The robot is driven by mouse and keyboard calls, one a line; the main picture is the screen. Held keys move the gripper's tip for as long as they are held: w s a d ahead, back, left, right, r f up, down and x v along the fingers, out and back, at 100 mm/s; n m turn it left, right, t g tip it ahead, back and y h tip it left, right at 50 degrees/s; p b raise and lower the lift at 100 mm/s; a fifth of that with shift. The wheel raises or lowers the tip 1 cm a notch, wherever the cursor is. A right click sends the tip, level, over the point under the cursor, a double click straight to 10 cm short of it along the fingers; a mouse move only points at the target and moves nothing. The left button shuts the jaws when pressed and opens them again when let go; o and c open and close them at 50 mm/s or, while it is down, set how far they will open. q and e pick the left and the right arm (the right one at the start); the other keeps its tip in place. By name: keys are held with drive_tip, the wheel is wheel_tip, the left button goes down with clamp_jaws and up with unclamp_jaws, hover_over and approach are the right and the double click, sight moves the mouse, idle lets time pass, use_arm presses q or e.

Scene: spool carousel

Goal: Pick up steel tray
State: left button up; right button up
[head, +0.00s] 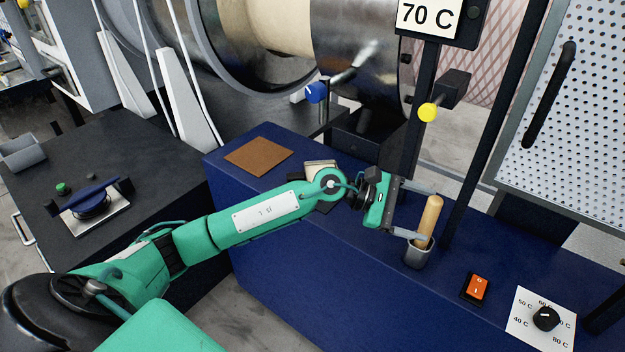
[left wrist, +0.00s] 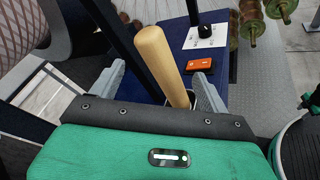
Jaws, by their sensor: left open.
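A grey, open, tray-like metal container (head: 22,153) sits at the far left edge of the head view, on the dark cabinet; it is the only thing here resembling a steel tray, and I cannot be sure it is one. My left gripper (head: 424,213) is far to its right, over the blue bench. It is open, with its fingers on either side of a wooden handle (head: 429,218) standing tilted in a grey cup (head: 418,255). In the left wrist view the handle (left wrist: 163,62) rises between the open fingers (left wrist: 160,85). Contact cannot be told. My right gripper is out of view.
The blue bench (head: 300,245) carries a brown mat (head: 258,156), an orange switch (head: 475,288) and a dial plate (head: 541,318). A dark post rises just behind the cup. A perforated panel (head: 560,120) stands at right. The dark cabinet (head: 120,165) holds a blue-handled device (head: 92,202).

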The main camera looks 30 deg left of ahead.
use_arm(q)
drive_tip(key=w+a+f+m+g+y, duration=0.1)
drive_tip(key=w+a+f+m+y, duration=0.1)
drive_tip(key=a+f+m+y, duration=0.3)
drive_tip(key=m+g+y, duration=0.2)
drive_tip(key=m+y, duration=0.1)
drive_tip(key=y, duration=0.8)
approach(296, 175)
drive_tip(key=shift+g, duration=0.3)
drive_tip(key=f, duration=0.1)
drive_tip(key=w+f, duration=0.1)
drive_tip(key=a+f+p, duration=0.1)
drive_tip(key=shift+w+a+f, duration=0.1)
drive_tip(key=shift+w+f, duration=0.15)
drive_tip(key=shift+w, duration=0.15)
drive_tip(key=x, duration=0.1)
drive_tip(key=p+x, duration=0.1)
drive_tip(key=x, duration=0.2)
drive_tip(key=shift+s+d+f+p, duration=0.2)
drive_tip(key=shift+d+f+p, duration=0.05)
drive_tip(key=shift+d+p, duration=0.15)
drive_tip(key=shift+w+a+f, duration=0.1)
drive_tip(key=shift+w+f, duration=0.05)
drive_tip(key=shift+f, duration=0.4)
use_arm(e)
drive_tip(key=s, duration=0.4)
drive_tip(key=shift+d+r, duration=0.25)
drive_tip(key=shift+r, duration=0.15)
